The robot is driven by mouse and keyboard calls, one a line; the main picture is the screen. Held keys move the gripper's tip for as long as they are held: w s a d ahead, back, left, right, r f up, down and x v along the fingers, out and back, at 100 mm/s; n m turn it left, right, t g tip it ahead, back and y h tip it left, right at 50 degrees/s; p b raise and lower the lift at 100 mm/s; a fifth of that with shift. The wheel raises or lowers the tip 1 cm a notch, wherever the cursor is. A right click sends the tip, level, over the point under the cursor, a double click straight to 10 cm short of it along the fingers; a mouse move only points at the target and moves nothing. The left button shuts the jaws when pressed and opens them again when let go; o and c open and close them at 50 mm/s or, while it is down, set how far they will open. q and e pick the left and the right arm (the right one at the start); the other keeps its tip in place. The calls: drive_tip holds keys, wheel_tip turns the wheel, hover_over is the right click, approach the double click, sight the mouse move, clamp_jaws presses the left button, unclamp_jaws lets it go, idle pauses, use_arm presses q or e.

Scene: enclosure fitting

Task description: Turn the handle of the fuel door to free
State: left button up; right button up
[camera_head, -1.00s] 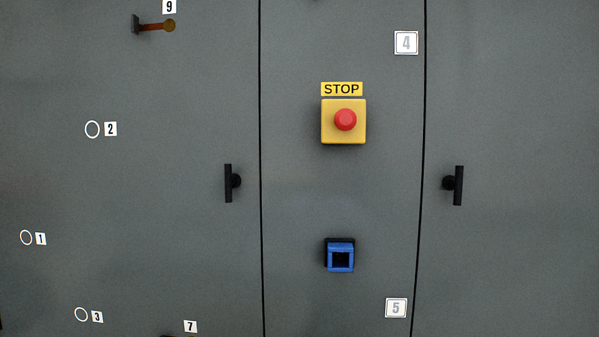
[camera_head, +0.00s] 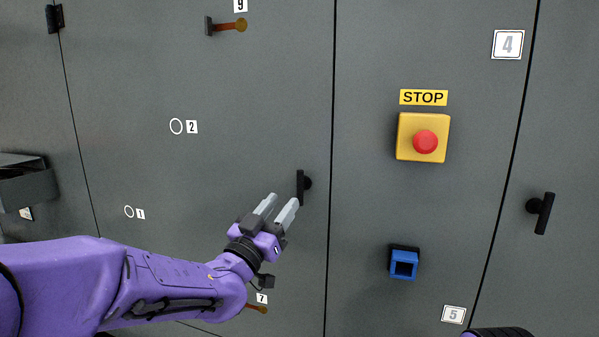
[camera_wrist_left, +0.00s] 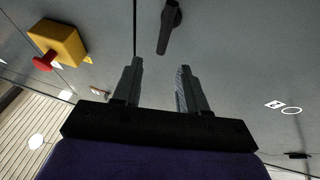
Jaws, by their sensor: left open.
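A black bar handle (camera_head: 300,188) stands upright on the wide left door, near its right edge. It also shows in the left wrist view (camera_wrist_left: 168,30), beyond the fingertips. My left gripper (camera_head: 282,200) is open and empty just left of and below this handle in the head view, and appears apart from it. Its two grey fingers show spread in the left wrist view (camera_wrist_left: 160,66). A second black handle (camera_head: 543,213) is on the right door, slightly tilted. No label naming the fuel door is readable. My right gripper is not in view.
Between the doors are a yellow box with a red stop button (camera_head: 425,141) and a blue square fitting (camera_head: 403,263). An orange-brown peg (camera_head: 230,27) sticks out at top left, another (camera_head: 256,308) below my left wrist. A grey tray (camera_head: 25,185) is at far left.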

sight(298, 182)
use_arm(q)
drive_tip(key=p+x, duration=0.4)
drive_tip(key=x, duration=0.5)
drive_tip(key=shift+w+a+f+p, duration=0.1)
drive_tip(key=shift+f+p, duration=0.1)
drive_tip(key=shift+p, duration=0.15)
drive_tip(key=shift+w+d+r, duration=0.1)
drive_tip(key=shift+w+d, duration=0.15)
drive_tip(key=shift+w, duration=0.15)
clamp_jaws()
